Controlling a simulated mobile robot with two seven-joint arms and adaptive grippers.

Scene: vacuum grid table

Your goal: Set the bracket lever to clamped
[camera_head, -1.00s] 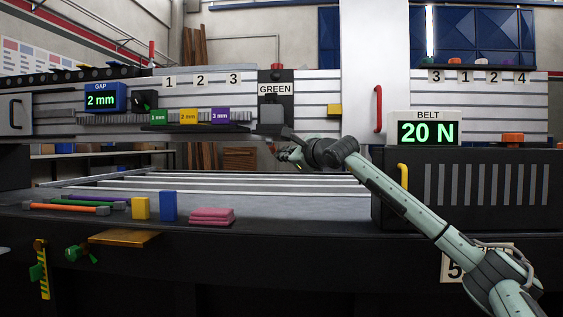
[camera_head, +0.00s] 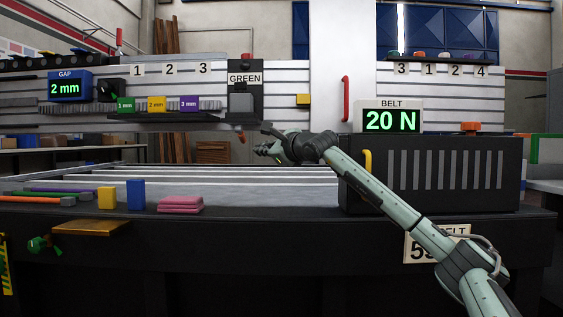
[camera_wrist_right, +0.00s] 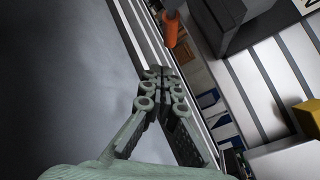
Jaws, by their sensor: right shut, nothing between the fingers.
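A green lever-like part (camera_head: 38,244) sits low on the table's front edge at the left. A red handle (camera_head: 346,99) and a yellow handle (camera_head: 367,162) also show. I cannot tell which is the bracket lever. My left gripper is out of view.
The grid table (camera_head: 270,185) is clear in the middle. Pink pads (camera_head: 180,204), a blue block (camera_head: 135,195) and a yellow block (camera_head: 106,198) are at the front left. The dark BELT box (camera_head: 440,172) stands at the right, behind my right arm.

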